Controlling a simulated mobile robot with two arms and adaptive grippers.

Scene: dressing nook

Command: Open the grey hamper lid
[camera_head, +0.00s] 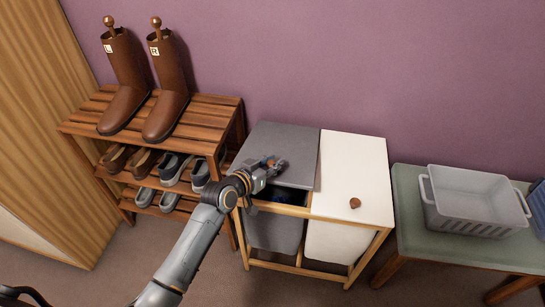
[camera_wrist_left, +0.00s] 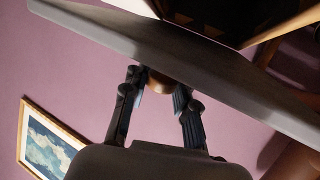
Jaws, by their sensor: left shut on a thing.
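The grey hamper lid (camera_head: 275,145) covers the left half of a two-part hamper with a wooden frame (camera_head: 270,208). Its front edge is raised, with a dark gap below it over the grey bag (camera_head: 272,232). My left gripper (camera_head: 274,163) is at the front of this lid, shut on its round brown knob (camera_wrist_left: 159,82). In the left wrist view the lid (camera_wrist_left: 225,72) is a tilted grey slab just beyond the fingers. My right gripper is not in view.
The white lid (camera_head: 350,170) lies shut to the right, with its own brown knob (camera_head: 355,203). A shoe rack (camera_head: 205,113) with boots stands close on the left. A bench (camera_head: 420,233) with a grey basket (camera_head: 470,195) is at right. A purple wall is behind.

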